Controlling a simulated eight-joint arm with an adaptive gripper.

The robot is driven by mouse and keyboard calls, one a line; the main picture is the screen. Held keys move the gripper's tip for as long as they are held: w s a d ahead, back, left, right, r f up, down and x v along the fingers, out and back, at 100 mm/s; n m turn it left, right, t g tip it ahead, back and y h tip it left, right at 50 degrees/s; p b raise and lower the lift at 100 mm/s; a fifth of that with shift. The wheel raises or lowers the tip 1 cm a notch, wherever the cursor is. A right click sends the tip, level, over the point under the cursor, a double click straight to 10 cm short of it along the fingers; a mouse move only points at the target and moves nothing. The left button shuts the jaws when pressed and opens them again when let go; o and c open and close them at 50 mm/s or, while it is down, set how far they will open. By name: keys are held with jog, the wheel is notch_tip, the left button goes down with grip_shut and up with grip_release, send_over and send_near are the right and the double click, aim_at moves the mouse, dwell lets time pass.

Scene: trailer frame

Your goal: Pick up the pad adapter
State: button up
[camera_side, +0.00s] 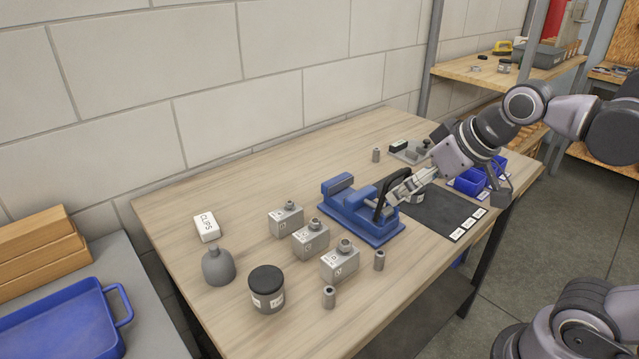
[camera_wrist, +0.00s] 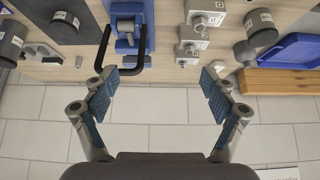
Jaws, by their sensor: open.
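No part is clearly marked as the pad adapter, so I cannot tell which one it is. Small grey metal cylinders stand on the bench: one behind the vise (camera_side: 376,155), one in front of it (camera_side: 380,261), and one near the front edge (camera_side: 328,297). In the wrist view my gripper (camera_wrist: 159,92) is open and empty, fingers wide apart.
A dark jar (camera_side: 267,290), a grey flask (camera_side: 218,267) and a white CLIPS box (camera_side: 207,227) stand at the left of the bench (camera_side: 180,215). A dark mat (camera_side: 437,212) and blue bins (camera_side: 468,182) are right. A grey fixture (camera_side: 410,151) sits behind.

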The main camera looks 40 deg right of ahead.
jog(key=w+d+r+m+g+h, duration=0.1)
jog(key=w+d+m+g, duration=0.3)
jog(key=d, duration=0.7)
jog(key=w+d+r+m+t+h, duration=0.1)
jog(key=w+d+m+h, duration=0.15)
jog(key=w+d, duration=0.65)
jog(key=shift+y, duration=0.45)
jog(key=shift+w+d+f, duration=0.1)
jog(key=shift+d+f, duration=0.55)
jog(key=shift+f, duration=2.75)
jog(key=shift+w+d+f, duration=0.1)
jog(key=shift+d+f, duration=0.6)
jog(key=shift+f, duration=2.7)
jog(key=shift+w+d+f, duration=0.1)
jog(key=shift+d+f, duration=0.55)
jog(key=shift+f, duration=2.75)
jog(key=c, duration=1.6)
jog(key=shift+o, duration=0.2)
jog(key=shift+r, duration=0.2)
